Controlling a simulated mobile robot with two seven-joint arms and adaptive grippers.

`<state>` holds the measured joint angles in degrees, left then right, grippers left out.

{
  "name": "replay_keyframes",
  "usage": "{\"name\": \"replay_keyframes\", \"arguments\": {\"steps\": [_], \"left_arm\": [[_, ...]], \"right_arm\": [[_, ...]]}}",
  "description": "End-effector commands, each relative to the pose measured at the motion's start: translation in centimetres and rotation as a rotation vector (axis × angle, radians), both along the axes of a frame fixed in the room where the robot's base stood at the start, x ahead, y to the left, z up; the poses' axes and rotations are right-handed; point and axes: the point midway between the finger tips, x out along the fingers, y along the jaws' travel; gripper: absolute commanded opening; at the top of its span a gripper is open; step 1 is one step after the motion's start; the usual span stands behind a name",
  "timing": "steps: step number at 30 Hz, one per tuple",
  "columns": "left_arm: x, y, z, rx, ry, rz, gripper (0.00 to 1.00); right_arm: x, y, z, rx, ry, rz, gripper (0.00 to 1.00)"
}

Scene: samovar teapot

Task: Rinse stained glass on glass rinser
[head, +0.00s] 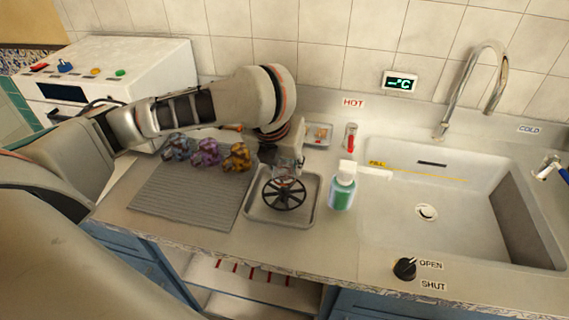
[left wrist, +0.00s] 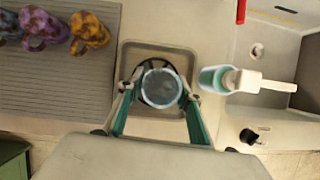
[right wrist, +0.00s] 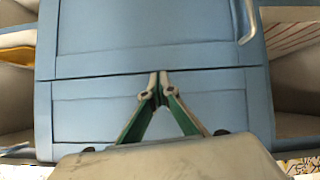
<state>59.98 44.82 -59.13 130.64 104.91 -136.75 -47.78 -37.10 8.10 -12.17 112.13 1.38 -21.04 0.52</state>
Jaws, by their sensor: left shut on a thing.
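The glass rinser is a black spoked ring (head: 283,194) in a square grey metal tray (head: 251,213). My left gripper (head: 288,162) is shut on a clear glass (left wrist: 161,87), holding it at or just above the far part of the rinser. In the left wrist view the round glass lies between the fingertips and covers most of the ring. I cannot tell whether it touches the rinser, or make out a stain. My right gripper (right wrist: 157,86) is empty, its fingertips together, in front of blue cabinet fronts; it is outside the head view.
A green soap bottle (head: 343,186) stands close right of the tray. Blue, purple and yellow mugs (head: 206,153) stand on the ribbed drain mat (head: 185,197) to the left. The sink (head: 440,220), with its tall tap (head: 480,75), is at the right, with a black knob (head: 405,268) in front.

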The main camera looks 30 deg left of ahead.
Motion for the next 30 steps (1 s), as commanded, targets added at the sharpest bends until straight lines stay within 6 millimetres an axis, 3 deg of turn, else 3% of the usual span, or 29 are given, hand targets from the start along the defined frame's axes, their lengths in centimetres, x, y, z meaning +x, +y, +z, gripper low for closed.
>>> {"name": "replay_keyframes", "arguments": {"steps": [9, 18, 30], "left_arm": [[0.0, 0.0, -2.1, -0.002, 0.003, -0.002, 0.13], [0.0, 0.0, -3.6, 0.000, 0.001, 0.001, 0.13], [0.0, 0.0, -3.7, 0.000, 0.001, 0.001, 0.13]], "right_arm": [[-0.7, 0.0, -3.3, 0.000, 0.018, 0.000, 0.00], [-0.4, 0.1, -2.9, 0.003, 0.010, -0.001, 0.00], [-0.5, 0.1, -2.9, 0.004, 0.012, -0.001, 0.00]]}}
